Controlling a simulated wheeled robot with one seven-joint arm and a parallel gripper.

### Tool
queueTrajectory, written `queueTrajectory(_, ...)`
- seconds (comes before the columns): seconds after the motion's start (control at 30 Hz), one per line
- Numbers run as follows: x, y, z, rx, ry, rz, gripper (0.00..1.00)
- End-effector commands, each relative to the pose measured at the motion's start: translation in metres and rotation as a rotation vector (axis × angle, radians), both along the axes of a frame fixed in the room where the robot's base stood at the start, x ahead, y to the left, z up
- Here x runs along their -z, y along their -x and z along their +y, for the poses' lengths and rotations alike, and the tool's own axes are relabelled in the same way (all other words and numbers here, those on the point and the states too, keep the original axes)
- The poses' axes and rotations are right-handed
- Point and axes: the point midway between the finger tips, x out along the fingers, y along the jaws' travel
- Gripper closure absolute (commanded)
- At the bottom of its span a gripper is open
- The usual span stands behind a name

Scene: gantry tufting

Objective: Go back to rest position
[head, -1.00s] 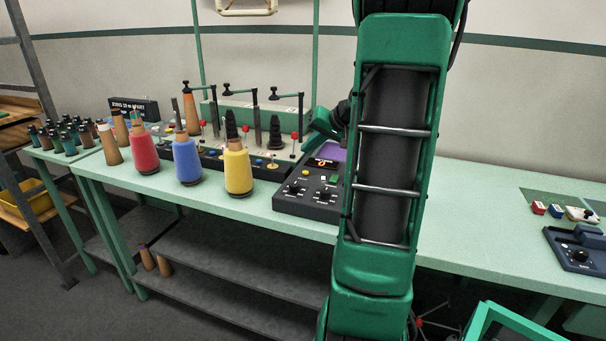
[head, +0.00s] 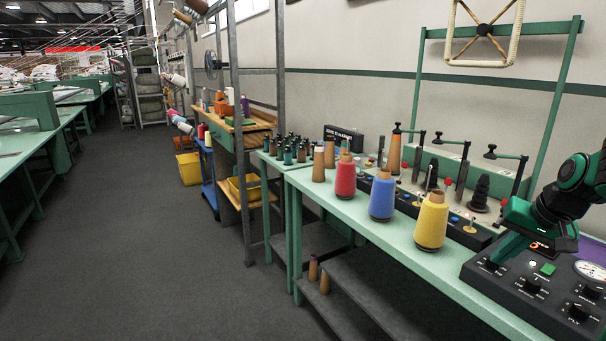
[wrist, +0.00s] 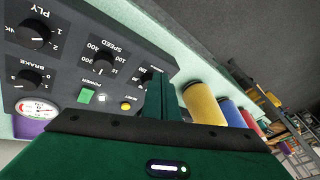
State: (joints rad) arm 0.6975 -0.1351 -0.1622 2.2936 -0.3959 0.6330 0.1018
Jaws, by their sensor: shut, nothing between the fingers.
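My gripper (head: 497,262) is at the right edge of the head view, above the black control panel (head: 527,302) on the pale green bench. It is shut and holds nothing. In the wrist view, the green gripper body (wrist: 160,150) fills the lower part, and its fingers (wrist: 163,95) point towards the panel's knobs and lit buttons. I cannot tell whether the fingertips touch the panel.
Yellow (head: 431,222), blue (head: 382,196) and red (head: 345,177) thread cones stand on the bench left of my gripper. Behind them is a thread stand with posts. A shelving rack (head: 245,130) stands farther left. The dark floor (head: 150,260) at left is open.

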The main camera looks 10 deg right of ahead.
Motion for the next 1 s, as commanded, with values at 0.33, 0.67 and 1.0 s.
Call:
queueTrajectory(0.33, 0.023, 0.128, 0.098, -0.098, 0.023, 0.317, 1.00)
queueTrajectory(0.67, 0.034, 0.190, 0.123, -0.117, 0.013, 0.445, 1.00)
queueTrajectory(1.0, 0.034, 0.191, 0.123, -0.116, 0.012, 0.447, 1.00)
